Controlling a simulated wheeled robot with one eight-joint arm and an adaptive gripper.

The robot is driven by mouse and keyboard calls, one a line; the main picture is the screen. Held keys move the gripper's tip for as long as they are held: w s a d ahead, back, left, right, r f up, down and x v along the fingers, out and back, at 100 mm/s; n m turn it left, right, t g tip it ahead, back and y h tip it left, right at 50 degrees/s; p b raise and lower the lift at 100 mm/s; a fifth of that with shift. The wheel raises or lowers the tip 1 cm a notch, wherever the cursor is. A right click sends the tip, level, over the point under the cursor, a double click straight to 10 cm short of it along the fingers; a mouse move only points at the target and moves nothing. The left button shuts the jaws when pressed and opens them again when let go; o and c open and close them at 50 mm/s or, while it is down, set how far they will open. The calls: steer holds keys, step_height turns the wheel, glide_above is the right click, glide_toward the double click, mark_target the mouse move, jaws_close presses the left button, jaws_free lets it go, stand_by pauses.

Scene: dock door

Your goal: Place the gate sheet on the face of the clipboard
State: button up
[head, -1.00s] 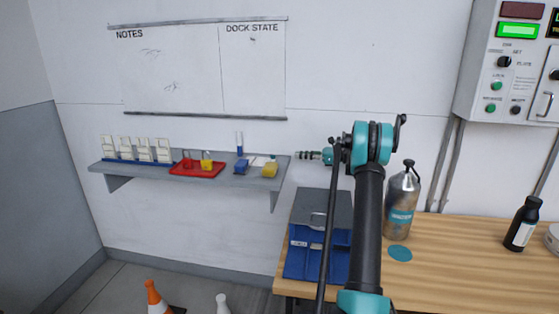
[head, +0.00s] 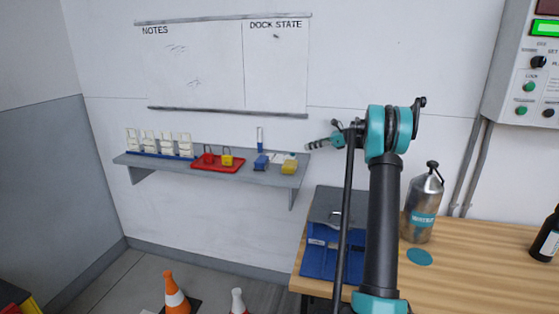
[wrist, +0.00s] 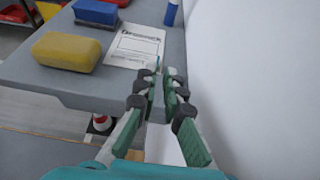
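The gate sheet is probably the white printed sheet (wrist: 137,46) lying flat on the shelf in the wrist view. It shows small at the shelf's right end in the head view (head: 278,157). In the head view my gripper (head: 310,145) is by the shelf's right end. I cannot clearly make out a clipboard; my arm partly covers the blue grey-topped box on the bench.
The wall is close on the right in the wrist view. A blue box (head: 318,263) and a metal bottle (head: 423,210) stand on the bench.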

steer(key=x, duration=0.8)
steer(key=shift+s+f, duration=0.1)
steer(key=shift+f, duration=0.15)
steer(key=shift+c, duration=0.2)
jaws_close()
steer(key=shift+r, duration=0.1)
step_height(320, 180, up, 7)
steer(key=shift+r, duration=0.1)
steer(key=s+a, duration=0.2)
steer(key=s, duration=0.3)
steer(key=s+a, duration=0.1)
steer(key=s, duration=0.5)
steer(key=s+a, duration=0.2)
steer(key=s, duration=0.4)
steer(key=shift+a+f, duration=0.2)
steer(key=shift+a, duration=0.1)
steer(key=shift+s, duration=0.1)
